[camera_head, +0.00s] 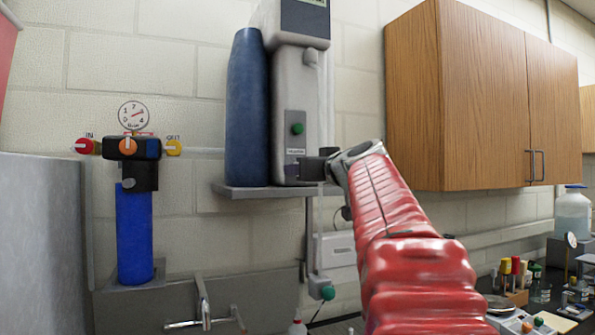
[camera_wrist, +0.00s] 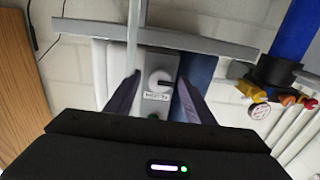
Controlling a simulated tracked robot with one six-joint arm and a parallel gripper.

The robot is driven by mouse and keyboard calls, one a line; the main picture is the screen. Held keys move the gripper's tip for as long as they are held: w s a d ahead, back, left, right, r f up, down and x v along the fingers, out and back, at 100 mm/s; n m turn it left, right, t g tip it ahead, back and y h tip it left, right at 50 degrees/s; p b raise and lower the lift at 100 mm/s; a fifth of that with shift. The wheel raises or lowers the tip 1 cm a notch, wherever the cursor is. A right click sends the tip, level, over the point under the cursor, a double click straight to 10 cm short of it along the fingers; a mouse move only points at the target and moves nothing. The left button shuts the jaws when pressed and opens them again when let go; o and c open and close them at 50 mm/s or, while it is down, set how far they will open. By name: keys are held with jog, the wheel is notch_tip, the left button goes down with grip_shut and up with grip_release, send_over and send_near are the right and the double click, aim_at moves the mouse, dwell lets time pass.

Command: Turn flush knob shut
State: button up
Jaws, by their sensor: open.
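A round knob (camera_wrist: 160,78) with a white grip sits on the grey front panel (camera_wrist: 157,103) of the wall dispenser (camera_head: 290,85). A small label (camera_wrist: 157,96), too small to read, is beside it. My gripper (camera_wrist: 157,84) is open in the wrist view, with one finger on each side of the knob. I cannot tell whether the fingers touch it. In the head view my gripper (camera_head: 312,166) is at the lower panel, below the green button (camera_head: 297,129), and hides the knob there.
A blue cylinder (camera_head: 246,110) stands left of the dispenser on a grey shelf (camera_head: 250,191). A filter (camera_head: 135,235) with red, orange and yellow knobs is further left. A wooden cabinet (camera_head: 480,100) hangs right. A faucet (camera_head: 203,310) is below.

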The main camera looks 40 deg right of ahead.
jog(key=shift+c, duration=0.3)
jog(key=c, duration=1)
jog(key=shift+o, duration=0.2)
jog(key=shift+m, duration=0.5)
jog(key=m, duration=1.7)
jog(key=shift+w+a, duration=0.1)
jog(key=shift+f, duration=0.1)
